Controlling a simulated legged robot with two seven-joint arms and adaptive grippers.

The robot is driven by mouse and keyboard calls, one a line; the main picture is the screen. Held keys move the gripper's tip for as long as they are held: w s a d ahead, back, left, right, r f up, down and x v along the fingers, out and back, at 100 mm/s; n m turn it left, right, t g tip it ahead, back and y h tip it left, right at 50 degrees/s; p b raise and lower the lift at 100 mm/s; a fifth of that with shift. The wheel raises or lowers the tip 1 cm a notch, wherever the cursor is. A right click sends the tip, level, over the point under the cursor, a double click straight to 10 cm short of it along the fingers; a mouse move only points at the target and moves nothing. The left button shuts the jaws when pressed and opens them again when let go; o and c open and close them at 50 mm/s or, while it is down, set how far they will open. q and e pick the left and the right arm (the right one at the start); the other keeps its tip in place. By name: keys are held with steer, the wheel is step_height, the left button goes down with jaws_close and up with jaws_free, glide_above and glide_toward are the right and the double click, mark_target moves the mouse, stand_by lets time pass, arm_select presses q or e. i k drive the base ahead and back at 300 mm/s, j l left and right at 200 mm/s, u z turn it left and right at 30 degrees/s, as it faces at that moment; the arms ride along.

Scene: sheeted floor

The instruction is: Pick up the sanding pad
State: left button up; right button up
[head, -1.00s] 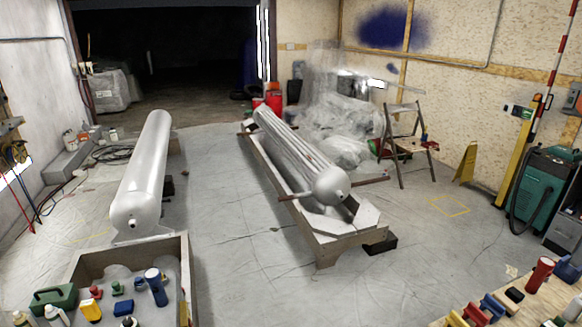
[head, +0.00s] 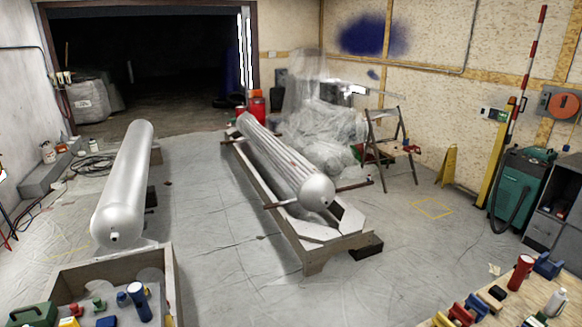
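I cannot tell for sure which item is the sanding pad. On the wooden table (head: 500,313) at the lower right, a small dark block (head: 497,293) lies between a blue tool (head: 476,307) and a red cylinder (head: 521,272); it may be the pad. Red-and-yellow tools (head: 460,315) lie at the table's left end. Another group of small tools lies in the wooden tray (head: 172,290) at the lower left, including a dark blue block (head: 106,321). Neither of my grippers is in view.
A silver cylinder (head: 125,185) lies at left, and a ribbed one (head: 283,160) on a wooden frame (head: 318,257) in the middle. A stepladder (head: 388,150), yellow sign (head: 449,165) and green machine (head: 520,187) stand at right. Sheeted floor (head: 400,260) lies clear before the right table.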

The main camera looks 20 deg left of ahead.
mark_target(496, 292)
steer(key=i+u, duration=0.15)
steer(key=i, duration=0.6)
steer(key=i+u, duration=0.3)
steer(key=i, duration=1.5)
steer(key=i+l+z, duration=0.15)
steer(key=i+z, duration=0.2)
steer(key=z, duration=0.15)
steer(key=i+z, duration=0.65)
steer(key=z, duration=0.3)
steer(key=i+j+z, duration=0.3)
steer(key=z, duration=0.15)
steer(key=i+z, duration=0.3)
steer(key=z, duration=0.15)
steer(key=i+j+z, duration=0.1)
steer(key=i+z, duration=0.15)
steer(key=z, duration=0.25)
steer(key=i+j+z, duration=0.2)
steer(key=z, duration=0.25)
steer(key=i+j+z, duration=0.25)
steer(key=z, duration=0.25)
steer(key=i+j+z, duration=0.15)
steer(key=j+z, duration=0.3)
